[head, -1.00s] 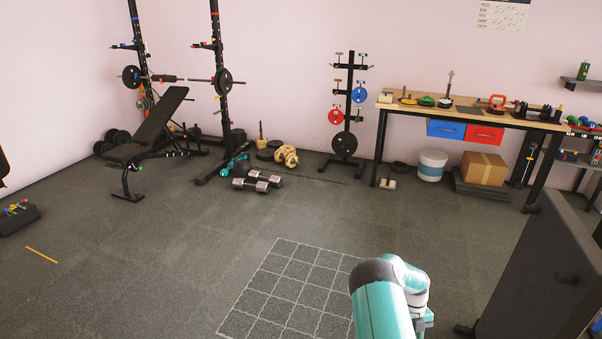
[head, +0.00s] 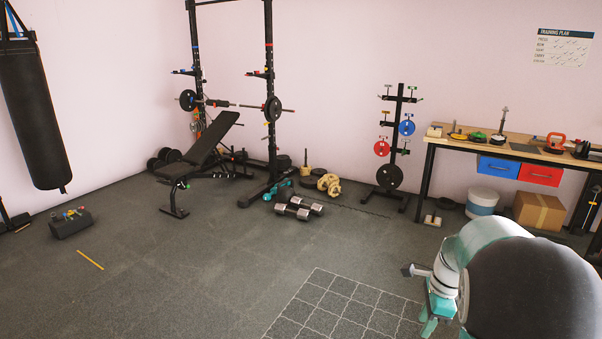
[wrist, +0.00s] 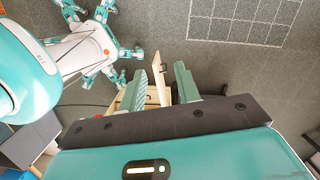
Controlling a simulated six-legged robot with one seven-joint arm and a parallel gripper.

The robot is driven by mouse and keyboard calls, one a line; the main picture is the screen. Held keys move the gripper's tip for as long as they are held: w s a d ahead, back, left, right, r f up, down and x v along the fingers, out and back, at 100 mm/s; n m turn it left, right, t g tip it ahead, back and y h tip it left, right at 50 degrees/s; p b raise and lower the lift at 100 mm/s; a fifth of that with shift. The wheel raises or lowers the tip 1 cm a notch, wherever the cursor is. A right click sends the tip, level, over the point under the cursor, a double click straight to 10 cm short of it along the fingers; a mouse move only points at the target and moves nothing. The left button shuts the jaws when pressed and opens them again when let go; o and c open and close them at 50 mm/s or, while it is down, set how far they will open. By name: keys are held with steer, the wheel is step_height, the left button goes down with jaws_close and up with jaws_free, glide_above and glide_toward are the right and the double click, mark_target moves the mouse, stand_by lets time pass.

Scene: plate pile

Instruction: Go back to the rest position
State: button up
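My gripper (wrist: 160,84) shows in the wrist view with its two teal fingers apart. I see nothing clamped between them; a pale wooden-looking piece shows behind and between the fingers, and I cannot tell what it belongs to. My own white and teal body and legs fill the upper left of that view. The plate tree (head: 391,150) with red, blue and black plates stands by the back wall, well away from my arm.
A workbench (head: 520,143) with weights on top stands at the right, with a bucket (head: 482,201) and a cardboard box (head: 539,211) beneath. The floor in the middle is clear.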

steer(key=s+a+r+n+t, duration=0.1)
steer(key=s+a+r+n, duration=0.3)
steer(key=s+n, duration=0.3)
steer(key=s+a+r+n+t+h, duration=0.1)
steer(key=s+a+r+n+t, duration=0.1)
steer(key=s+a+r+n, duration=0.3)
steer(key=s+a+r+n+t, duration=0.2)
steer(key=s+a+r+n, duration=0.3)
steer(key=s+n, duration=0.3)
steer(key=shift+s+r+n+h, duration=0.35)
steer(key=shift+s+r, duration=0.25)
steer(key=shift+s, duration=0.4)
steer(key=shift+w, duration=0.1)
